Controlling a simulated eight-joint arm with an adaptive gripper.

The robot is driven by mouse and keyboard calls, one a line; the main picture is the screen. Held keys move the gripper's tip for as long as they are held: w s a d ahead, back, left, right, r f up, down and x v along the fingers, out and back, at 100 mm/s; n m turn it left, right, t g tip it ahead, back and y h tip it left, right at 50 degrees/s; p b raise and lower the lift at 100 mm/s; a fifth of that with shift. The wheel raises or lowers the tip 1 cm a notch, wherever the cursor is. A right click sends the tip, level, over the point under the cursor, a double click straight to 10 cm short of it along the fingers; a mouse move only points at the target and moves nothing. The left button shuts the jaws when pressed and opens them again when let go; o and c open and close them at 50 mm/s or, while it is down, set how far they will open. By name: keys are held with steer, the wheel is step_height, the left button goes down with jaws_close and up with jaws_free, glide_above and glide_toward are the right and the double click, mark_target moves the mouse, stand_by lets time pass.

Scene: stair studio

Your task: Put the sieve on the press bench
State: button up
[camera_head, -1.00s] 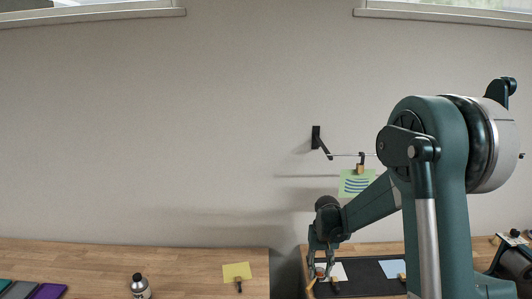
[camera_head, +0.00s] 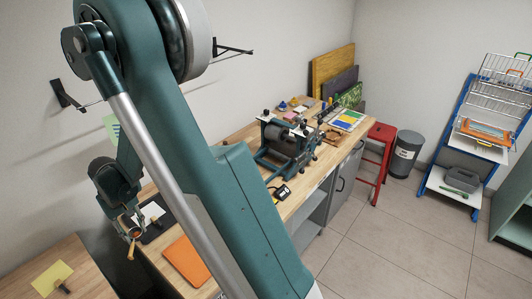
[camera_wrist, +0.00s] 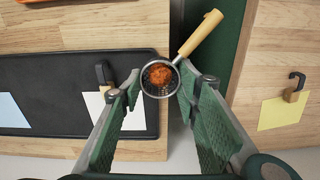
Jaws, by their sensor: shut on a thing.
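My gripper (camera_wrist: 160,90) is shut on the sieve, its two green fingers on either side of the round bowl. The sieve (camera_wrist: 174,64) is a small dark mesh bowl with a pale wooden handle pointing up and right in the wrist view. A rust-orange lump lies in its bowl. In the head view my gripper (camera_head: 128,222) holds the sieve (camera_head: 131,250) near the left end of the press bench, partly hidden by my fingers. In the wrist view it hangs by the gap beside that bench. The press bench (camera_head: 317,183) has a wooden top and carries a roller press (camera_head: 285,139).
A black mat (camera_wrist: 60,75) with white and blue cards lies on the press bench. An orange sheet (camera_head: 186,262) is near its front edge. Another wooden bench (camera_wrist: 285,40) holds a yellow note (camera_wrist: 283,112). A red stool (camera_head: 380,140) stands past the far end.

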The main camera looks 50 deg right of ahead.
mark_target(134, 241)
steer(key=s, duration=0.1)
steer(key=s+a+r+p, duration=0.1)
steer(key=s+a, duration=0.1)
steer(key=shift+s+a+r, duration=0.1)
steer(key=shift+s+r, duration=0.15)
steer(key=shift+s, duration=0.15)
steer(key=shift+d+r+m, duration=0.1)
steer(key=shift+d+m, duration=0.3)
steer(key=shift+d, duration=0.65)
steer(key=s+d+r+m, duration=0.2)
steer(key=d+m, duration=0.1)
steer(key=d, duration=0.4)
steer(key=s+d+r+m, duration=0.2)
steer(key=s+d+m, duration=0.1)
steer(key=d, duration=0.5)
steer(key=s+d+r+m+p, duration=0.1)
steer(key=s+d+r+m, duration=0.1)
steer(key=d, duration=0.5)
steer(key=shift+s+d+m, duration=0.25)
steer(key=shift+s+m, duration=0.35)
steer(key=shift+f, duration=0.1)
steer(key=shift+f, duration=2.9)
steer(key=shift+f, duration=2.1)
